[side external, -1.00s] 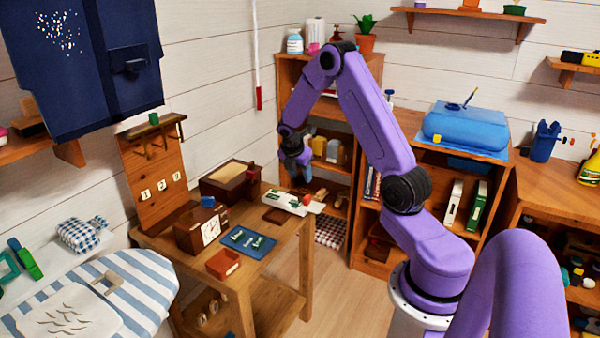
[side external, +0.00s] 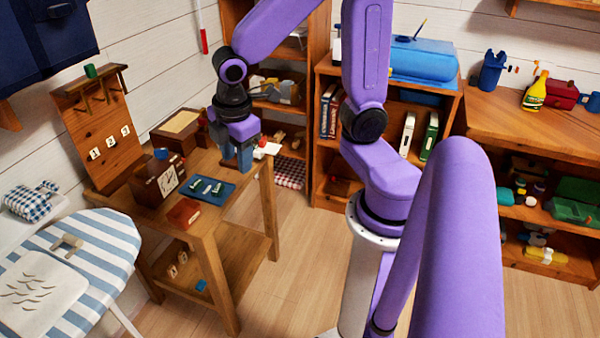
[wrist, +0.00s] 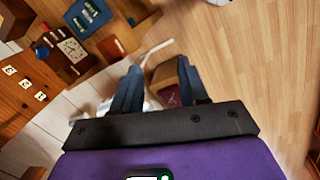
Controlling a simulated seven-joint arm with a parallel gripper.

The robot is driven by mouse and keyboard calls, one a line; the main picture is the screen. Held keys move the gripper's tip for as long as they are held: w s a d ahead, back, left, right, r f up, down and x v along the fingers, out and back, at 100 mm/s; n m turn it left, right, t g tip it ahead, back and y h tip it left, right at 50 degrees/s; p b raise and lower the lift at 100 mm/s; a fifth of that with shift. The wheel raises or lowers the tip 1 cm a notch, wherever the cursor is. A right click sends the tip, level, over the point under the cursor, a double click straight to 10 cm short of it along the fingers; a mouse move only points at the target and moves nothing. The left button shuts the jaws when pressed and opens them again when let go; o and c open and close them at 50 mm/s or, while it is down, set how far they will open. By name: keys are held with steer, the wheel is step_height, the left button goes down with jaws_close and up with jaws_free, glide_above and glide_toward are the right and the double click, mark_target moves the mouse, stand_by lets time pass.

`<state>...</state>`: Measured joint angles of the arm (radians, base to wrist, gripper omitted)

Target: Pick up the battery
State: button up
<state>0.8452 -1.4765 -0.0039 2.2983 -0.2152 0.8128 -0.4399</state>
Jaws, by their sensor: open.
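I cannot make out a battery for certain in either view. The wooden table (side external: 215,222) holds a blue mat (side external: 232,196) with several small green and white items on it, too small to identify. My gripper (side external: 243,160) is at the table's far right side, beyond the mat, pointing down. In the wrist view my gripper (wrist: 158,88) is open, its two blue-grey fingers apart with nothing held between them. A brown box-like thing with a dark red face (wrist: 166,90) shows between and below the fingers. The blue mat (wrist: 88,14) is at the upper left there.
A clock (side external: 168,181), a red-brown tray (side external: 184,213) and a brown box (side external: 180,125) stand on the table near the mat. A peg board (side external: 95,130) rises at its left. A shelf unit (side external: 318,190) stands right of the table. Open floor (side external: 285,265) lies in front.

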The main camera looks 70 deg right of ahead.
steer(key=s+a+r, duration=0.1)
steer(key=s+a, duration=0.1)
steer(key=s, duration=0.5)
steer(key=shift+s+a+m+y, duration=0.15)
steer(key=shift+a+m+y, duration=0.15)
steer(key=shift+y, duration=0.1)
steer(key=shift+o, duration=1.4)
steer(key=s+g, duration=0.1)
steer(key=s, duration=0.6)
steer(key=shift+s+r+m+y, duration=0.2)
steer(key=shift+s+m+y, duration=0.1)
steer(key=shift+m, duration=0.1)
steer(key=shift+a, duration=0.1)
steer(key=shift+w, duration=0.1)
